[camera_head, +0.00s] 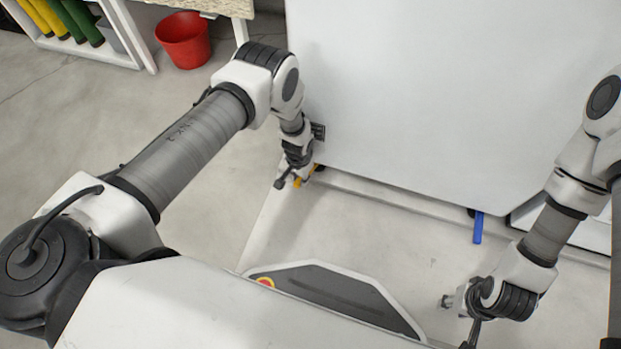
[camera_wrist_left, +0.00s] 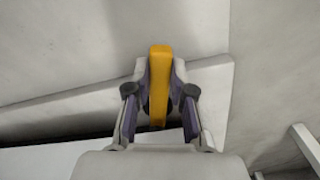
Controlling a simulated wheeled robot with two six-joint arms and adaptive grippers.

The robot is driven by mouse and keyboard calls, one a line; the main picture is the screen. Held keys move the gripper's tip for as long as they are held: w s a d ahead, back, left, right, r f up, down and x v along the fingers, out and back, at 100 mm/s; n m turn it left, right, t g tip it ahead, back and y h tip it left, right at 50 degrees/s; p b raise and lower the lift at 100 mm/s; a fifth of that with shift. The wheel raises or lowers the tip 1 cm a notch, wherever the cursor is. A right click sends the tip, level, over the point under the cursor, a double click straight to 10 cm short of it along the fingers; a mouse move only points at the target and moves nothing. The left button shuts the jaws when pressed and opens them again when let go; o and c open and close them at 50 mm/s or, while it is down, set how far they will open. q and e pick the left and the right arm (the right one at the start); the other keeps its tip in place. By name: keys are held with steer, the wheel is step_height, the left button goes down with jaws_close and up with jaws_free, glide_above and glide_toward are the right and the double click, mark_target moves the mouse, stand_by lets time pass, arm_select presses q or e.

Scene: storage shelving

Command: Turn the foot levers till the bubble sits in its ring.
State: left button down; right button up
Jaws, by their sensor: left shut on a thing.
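A yellow foot lever (camera_wrist_left: 158,100) sticks out between the fingers of my left gripper (camera_wrist_left: 160,85), which is shut on it. In the head view my left gripper (camera_head: 291,177) is low at the left bottom corner of a large white cabinet (camera_head: 450,90), and only a bit of the yellow lever (camera_head: 298,183) shows there. A blue foot lever (camera_head: 478,228) hangs under the cabinet's lower edge further right, with no gripper on it. My right gripper (camera_head: 449,301) is low in front of the blue lever, apart from it; its fingers are too unclear to read. No bubble or ring is in sight.
A red bucket (camera_head: 183,40) stands on the floor at the back left, near a white rack (camera_head: 122,50) with yellow and green items. A pale rail (camera_head: 380,197) runs along the floor below the cabinet. The floor between my grippers is clear.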

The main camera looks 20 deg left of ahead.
arm_select(q)
steer(key=shift+w+a+m, duration=0.1)
steer(key=shift+a+m, duration=0.15)
steer(key=shift+m, duration=0.05)
steer(key=c, duration=1)
jaws_free()
step_height(320, 180, up, 12)
